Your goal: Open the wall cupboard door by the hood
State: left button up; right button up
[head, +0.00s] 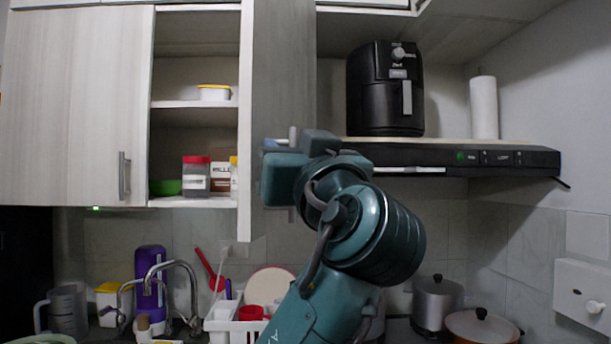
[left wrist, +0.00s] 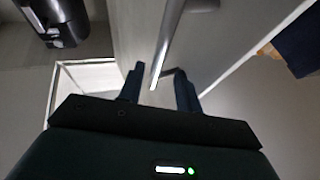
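The wall cupboard door (head: 278,70) by the hood (head: 450,158) stands swung out toward me, showing its broad face, with the shelves to its left exposed. My left gripper (head: 285,145) is at the door's face, beside its free edge. In the left wrist view, the metal door handle (left wrist: 178,40) runs down between the two fingers of my left gripper (left wrist: 160,90). The fingers are apart, with visible gaps beside the handle, so it does not look clamped. In the head view my gripper hides most of the handle. My right gripper is not in view.
A closed cupboard door (head: 70,100) is at the left. A black air fryer (head: 385,90) and a paper roll (head: 484,107) stand above the hood. Jars and boxes, including a red-lidded jar (head: 196,175), stand on the shelves. A dish rack (head: 235,328) and pots (head: 437,300) are below.

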pick_arm(q)
jog(key=b+v, duration=0.2)
jog(key=v, duration=1)
jog(key=shift+a, duration=0.25)
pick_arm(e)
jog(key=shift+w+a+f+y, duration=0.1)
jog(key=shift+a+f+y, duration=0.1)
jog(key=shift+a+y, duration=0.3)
pick_arm(q)
jog(key=shift+s, duration=0.1)
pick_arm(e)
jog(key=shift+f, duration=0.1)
